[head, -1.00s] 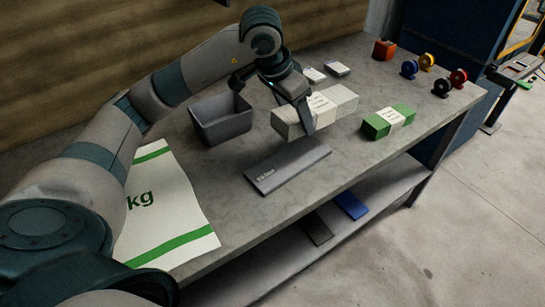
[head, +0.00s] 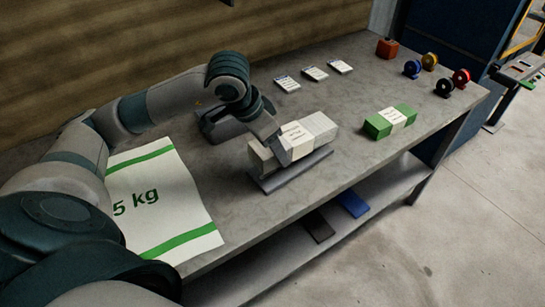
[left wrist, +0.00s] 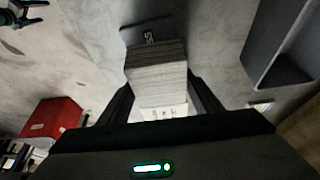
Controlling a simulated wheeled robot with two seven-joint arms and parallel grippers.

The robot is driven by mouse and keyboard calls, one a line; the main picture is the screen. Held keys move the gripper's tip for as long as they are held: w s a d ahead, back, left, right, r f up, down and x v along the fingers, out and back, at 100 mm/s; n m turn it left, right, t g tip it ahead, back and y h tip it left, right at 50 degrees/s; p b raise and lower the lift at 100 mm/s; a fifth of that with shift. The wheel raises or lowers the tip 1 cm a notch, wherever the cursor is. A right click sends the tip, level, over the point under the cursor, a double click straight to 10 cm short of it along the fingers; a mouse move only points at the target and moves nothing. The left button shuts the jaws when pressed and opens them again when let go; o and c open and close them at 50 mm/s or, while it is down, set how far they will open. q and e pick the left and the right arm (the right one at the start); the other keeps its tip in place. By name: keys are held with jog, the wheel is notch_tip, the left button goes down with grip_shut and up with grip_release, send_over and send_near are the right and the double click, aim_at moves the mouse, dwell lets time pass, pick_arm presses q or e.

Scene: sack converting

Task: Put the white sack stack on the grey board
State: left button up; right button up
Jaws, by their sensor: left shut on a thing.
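The white sack stack (head: 318,125), a long pale bundle with a printed band, is between the fingers of my left gripper (head: 284,150). It lies level just over the grey board (head: 298,175), covering much of it in the head view. I cannot tell whether the stack touches the board. In the left wrist view the stack (left wrist: 156,78) sits between the two dark fingers of the left gripper (left wrist: 160,103). A dark end of the board (left wrist: 150,32) shows beyond it.
A green-and-white stack (head: 390,121) lies to the right. A grey bin (head: 212,125) stands behind my left arm. A large printed sack sheet (head: 165,200) lies at left.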

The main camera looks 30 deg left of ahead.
pick_arm(q)
jog(key=shift+f, duration=0.6)
jog(key=shift+f+p, duration=0.35)
jog(key=shift+f, duration=1)
pick_arm(e)
jog(key=shift+w+a+t, duration=0.15)
jog(key=shift+a+t, duration=0.15)
jog(key=shift+a, duration=0.3)
jog(key=shift+a, duration=0.1)
pick_arm(q)
jog(key=shift+f, duration=0.15)
